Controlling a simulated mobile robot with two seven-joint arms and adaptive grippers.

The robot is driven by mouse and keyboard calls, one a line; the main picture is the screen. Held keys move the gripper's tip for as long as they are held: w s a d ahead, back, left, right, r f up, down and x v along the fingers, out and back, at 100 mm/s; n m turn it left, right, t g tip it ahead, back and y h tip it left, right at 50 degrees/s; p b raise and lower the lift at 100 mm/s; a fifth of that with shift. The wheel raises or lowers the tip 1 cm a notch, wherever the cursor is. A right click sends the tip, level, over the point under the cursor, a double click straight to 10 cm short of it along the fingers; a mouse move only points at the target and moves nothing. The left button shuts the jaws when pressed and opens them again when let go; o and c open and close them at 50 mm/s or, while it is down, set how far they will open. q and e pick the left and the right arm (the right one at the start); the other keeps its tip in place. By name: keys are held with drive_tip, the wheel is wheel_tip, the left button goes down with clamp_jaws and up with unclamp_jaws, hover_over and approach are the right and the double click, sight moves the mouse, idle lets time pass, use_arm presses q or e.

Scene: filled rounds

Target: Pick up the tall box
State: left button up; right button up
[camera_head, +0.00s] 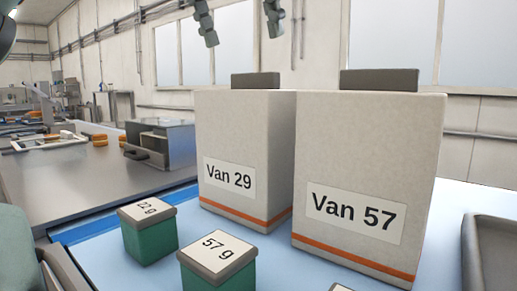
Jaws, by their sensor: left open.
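Two tall pale boxes stand upright side by side on a light blue surface. Each has an orange stripe near its base and a dark grey block on top. The left box (231,140) is labelled Van 29; the right box (367,140), labelled Van 57, looks larger and partly overlaps it. My left gripper (243,38) shows as two dark fingers hanging from the top edge, spread apart and empty. In the picture they are above the Van 29 box, clear of its grey block (255,80); the depth between them is hard to tell. My right gripper is not in view.
Small green boxes with grey lids stand in front: one marked 22 g (149,240), one marked 57 g (217,272). A dark tray (488,251) is at the right edge. A grey bench (70,185) with a metal case (160,143) lies left.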

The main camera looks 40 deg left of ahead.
use_arm(q)
drive_tip(key=x, duration=0.5)
drive_tip(key=shift+w+d, duration=0.1)
drive_tip(key=shift+d, duration=0.05)
drive_tip(key=c, duration=1.9)
